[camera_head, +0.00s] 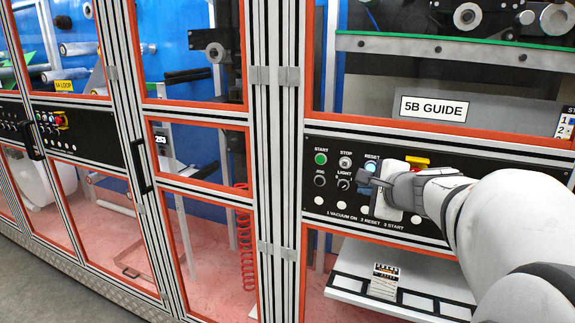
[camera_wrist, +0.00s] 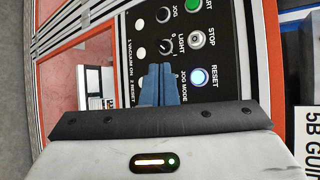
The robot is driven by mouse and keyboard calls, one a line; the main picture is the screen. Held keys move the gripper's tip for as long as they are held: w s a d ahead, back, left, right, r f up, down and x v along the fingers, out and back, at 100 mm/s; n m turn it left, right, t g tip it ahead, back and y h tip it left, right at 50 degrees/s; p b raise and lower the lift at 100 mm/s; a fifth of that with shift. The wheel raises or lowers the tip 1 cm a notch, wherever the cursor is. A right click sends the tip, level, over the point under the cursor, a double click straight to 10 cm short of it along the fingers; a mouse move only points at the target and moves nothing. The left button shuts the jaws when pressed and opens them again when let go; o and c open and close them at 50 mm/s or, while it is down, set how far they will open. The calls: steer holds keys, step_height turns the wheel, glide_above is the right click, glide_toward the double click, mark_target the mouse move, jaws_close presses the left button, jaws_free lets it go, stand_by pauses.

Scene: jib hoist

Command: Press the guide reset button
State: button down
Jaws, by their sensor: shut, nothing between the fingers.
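The RESET button (camera_head: 371,165) is a round, pale blue, glowing button on the black panel (camera_head: 310,180) under the 5B GUIDE sign. It also glows in the wrist view (camera_wrist: 198,77), unobstructed. My gripper (camera_head: 361,178) is in front of the panel, its tips just below the RESET button in the head view. In the wrist view the fingers (camera_wrist: 158,70) are together and empty, beside the LIGHT knob (camera_wrist: 166,46) and to the left of RESET. I cannot tell whether the tips touch the panel.
The green START button (camera_head: 321,158), the STOP button (camera_head: 345,161) and the JOG knob (camera_head: 320,180) are close by. A yellow and red control (camera_head: 417,161) is partly behind my wrist. Orange-edged machine frames surround the panel. A white shelf (camera_head: 350,262) is below.

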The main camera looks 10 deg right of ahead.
mark_target(371, 168)
steer(key=shift+w, duration=0.1)
steer(key=w+d+p, duration=0.1)
steer(key=w+d, duration=0.3)
steer(key=w, duration=0.3)
steer(key=shift+d, duration=0.4)
steer(key=shift+w+d, duration=0.1)
steer(key=shift+w, duration=0.05)
stand_by(1.7)
steer(key=shift+w+d, duration=0.15)
steer(key=shift+w, duration=0.1)
steer(key=shift+w+d, duration=0.25)
steer(key=shift+w, duration=0.1)
stand_by(0.8)
steer(key=shift+s, duration=0.1)
steer(key=shift+s+a+b, duration=0.45)
steer(key=shift+s+b, duration=0.05)
steer(key=shift+s, duration=0.1)
